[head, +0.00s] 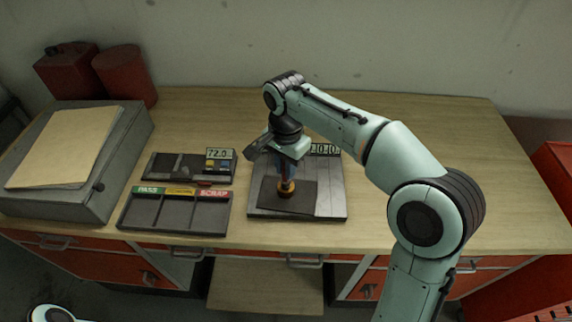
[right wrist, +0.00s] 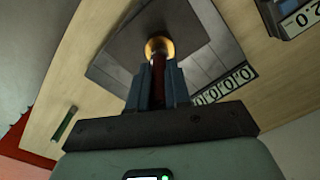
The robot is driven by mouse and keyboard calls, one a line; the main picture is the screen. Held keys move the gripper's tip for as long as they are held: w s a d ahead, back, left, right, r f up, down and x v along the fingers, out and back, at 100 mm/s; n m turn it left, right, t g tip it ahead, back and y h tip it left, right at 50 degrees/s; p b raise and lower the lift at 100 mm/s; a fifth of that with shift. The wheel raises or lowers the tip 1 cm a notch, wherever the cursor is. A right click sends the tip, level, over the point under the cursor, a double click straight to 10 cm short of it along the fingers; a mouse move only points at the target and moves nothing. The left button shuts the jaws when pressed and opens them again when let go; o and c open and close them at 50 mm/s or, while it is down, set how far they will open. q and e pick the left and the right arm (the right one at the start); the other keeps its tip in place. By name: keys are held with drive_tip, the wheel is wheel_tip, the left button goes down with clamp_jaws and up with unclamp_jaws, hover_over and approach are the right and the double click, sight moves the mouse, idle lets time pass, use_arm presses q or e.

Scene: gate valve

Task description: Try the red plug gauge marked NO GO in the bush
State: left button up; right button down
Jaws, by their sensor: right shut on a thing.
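My right gripper (head: 285,180) points down over the dark plate and is shut on the red plug gauge. In the right wrist view the gauge's dark red body (right wrist: 158,72) shows between the fingers (right wrist: 157,88). The brass bush (head: 286,189) stands on the dark plate; it also shows in the right wrist view (right wrist: 158,45). The gauge lines up with the bush and its far end meets the bush's mouth in the picture. How deep it sits, and the NO GO marking, cannot be seen. My left gripper is out of view.
A three-part tray (head: 175,229) labelled PASS and SCRAP lies left of the plate (head: 330,200). Behind it is a dark gauge holder (head: 155,165) with a 72.0 display (head: 219,154). A grey case (head: 100,190) and red cans (head: 125,75) stand farther left. The bench's right side is clear.

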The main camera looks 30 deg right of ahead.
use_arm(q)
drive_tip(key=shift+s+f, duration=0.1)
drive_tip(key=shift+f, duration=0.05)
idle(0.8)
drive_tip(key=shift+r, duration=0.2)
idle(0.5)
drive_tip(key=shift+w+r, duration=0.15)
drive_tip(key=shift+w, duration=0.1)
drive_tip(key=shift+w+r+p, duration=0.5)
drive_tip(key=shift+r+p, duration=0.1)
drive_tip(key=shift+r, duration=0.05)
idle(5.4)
